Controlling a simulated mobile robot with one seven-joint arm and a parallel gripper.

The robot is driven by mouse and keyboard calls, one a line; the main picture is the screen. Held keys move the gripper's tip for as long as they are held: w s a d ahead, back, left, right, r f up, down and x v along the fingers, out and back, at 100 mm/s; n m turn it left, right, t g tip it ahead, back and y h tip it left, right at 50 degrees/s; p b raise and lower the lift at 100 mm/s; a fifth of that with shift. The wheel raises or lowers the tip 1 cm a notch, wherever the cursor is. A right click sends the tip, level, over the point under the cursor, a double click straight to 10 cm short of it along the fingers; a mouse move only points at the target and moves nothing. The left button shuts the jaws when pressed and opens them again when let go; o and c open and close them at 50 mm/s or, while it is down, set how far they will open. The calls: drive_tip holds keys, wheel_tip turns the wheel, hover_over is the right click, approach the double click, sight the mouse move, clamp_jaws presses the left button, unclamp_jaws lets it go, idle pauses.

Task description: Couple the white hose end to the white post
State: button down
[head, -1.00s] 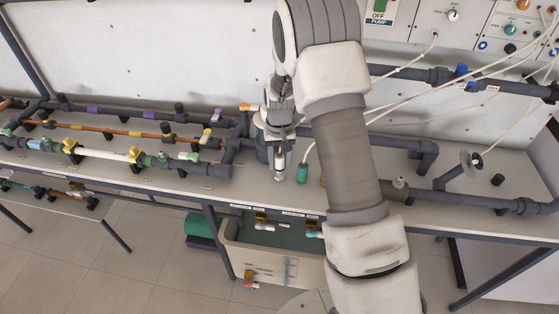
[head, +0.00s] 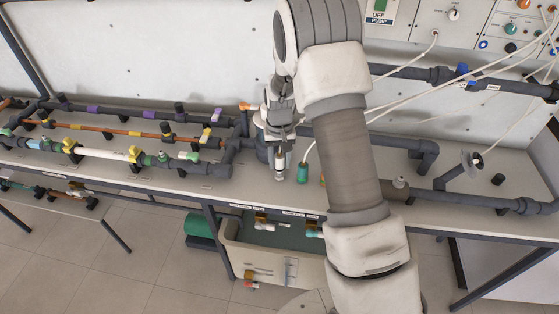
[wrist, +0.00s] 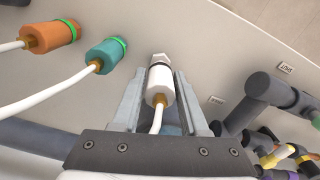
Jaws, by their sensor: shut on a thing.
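The white hose end (wrist: 159,84) is between the two fingers of my gripper (wrist: 158,92) in the wrist view, with its white hose running back toward the palm. My gripper is shut on it. A pale hexagonal piece (wrist: 160,59) shows at its far end; I cannot tell whether this is part of the hose end or the top of the white post. In the head view my gripper (head: 279,160) points down over the bench, with the white hose end (head: 280,172) low at its tip, close to the bench top. I cannot pick out the white post separately.
A teal hose end (wrist: 106,56) with a green band stands just left of my gripper, and an orange one (wrist: 50,36) farther left. Dark pipework (wrist: 262,95) is close on the right. Several white hoses cross behind my arm. The bench (head: 240,190) is clear in front.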

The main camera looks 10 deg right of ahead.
sight(280, 156)
drive_tip(key=shift+f+b, duration=0.95)
drive_tip(key=shift+f, duration=0.45)
drive_tip(key=shift+c, duration=1.8)
unclamp_jaws()
drive_tip(key=shift+r, duration=0.1)
wheel_tip(280, 156, up, 17)
drive_tip(key=p, duration=0.2)
drive_tip(key=shift+r, duration=0.15)
